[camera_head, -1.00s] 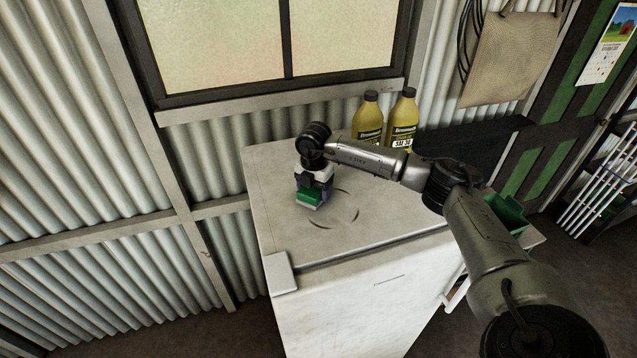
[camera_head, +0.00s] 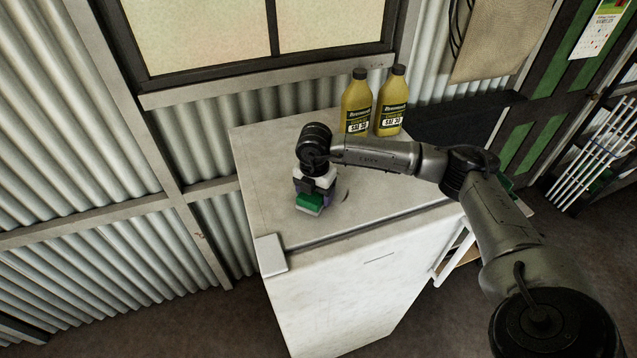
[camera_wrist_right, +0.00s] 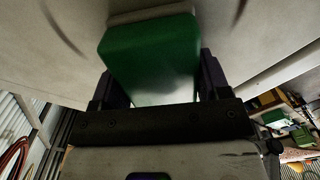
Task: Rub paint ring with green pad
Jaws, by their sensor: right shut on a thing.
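My right gripper (camera_head: 316,188) is shut on the green pad (camera_head: 309,203), a block with a pale layer along one side. It holds the pad low at the white cabinet's top (camera_head: 265,190); I cannot tell whether they touch. In the right wrist view, the pad (camera_wrist_right: 150,50) sits between the two dark fingers. The paint ring (camera_head: 345,196) shows only as a short dark mark right of the gripper; the rest is hidden or too faint to see. Dark arcs of the ring (camera_wrist_right: 62,30) show on both sides of the pad in the right wrist view. My left gripper is out of view.
Two yellow oil bottles (camera_head: 356,103) (camera_head: 391,103) stand at the cabinet top's back edge, behind my right forearm. A small pale block (camera_head: 271,254) sits at the front left corner. Corrugated wall and a window (camera_head: 260,35) are behind. The left part of the top is clear.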

